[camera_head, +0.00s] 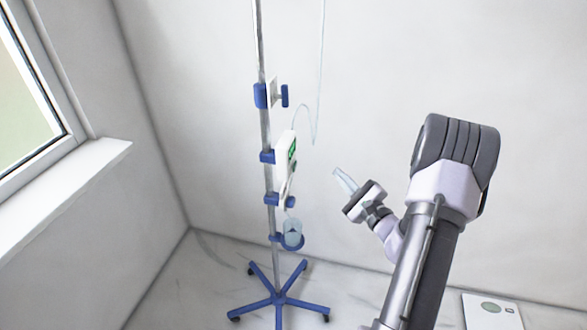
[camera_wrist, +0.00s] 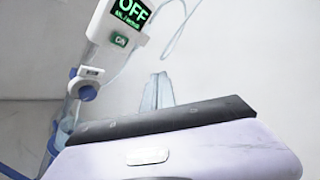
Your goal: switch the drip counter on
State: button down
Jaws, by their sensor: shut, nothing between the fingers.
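The drip counter (camera_head: 285,158) is a white box clamped to the drip stand's pole. In the wrist view the drip counter (camera_wrist: 105,28) shows a dark display with green letters reading OFF. A small green button (camera_wrist: 120,40) sits just below the display; its label seems to read ON, but is blurred. My gripper (camera_head: 340,174) is shut and empty, to the right of the counter and a little lower, apart from it. In the wrist view my gripper's pale fingertips (camera_wrist: 158,84) stand together, right of and below the button.
The drip stand (camera_head: 264,130) has blue clamps and a blue wheeled base (camera_head: 280,300). A thin clear tube (camera_head: 317,105) hangs right of the pole. A blue roller (camera_wrist: 87,92) sits below the counter. A window sill (camera_head: 75,170) is at left. A white scale-like plate (camera_head: 491,312) lies at lower right.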

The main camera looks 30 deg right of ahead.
aim_at(295, 166)
jog(key=w+a+p, duration=0.1)
jog(key=w+a, duration=0.5)
jog(key=shift+w, duration=0.35)
dwell(2.0)
jog(key=shift+w+a, duration=0.2)
jog(key=shift+w, duration=0.15)
jog(key=shift+w+a, duration=0.25)
jog(key=shift+w, duration=0.05)
dwell(0.7)
jog(key=shift+s+d+b, duration=0.3)
jog(key=shift+s+d, duration=0.2)
jog(key=shift+s, duration=0.15)
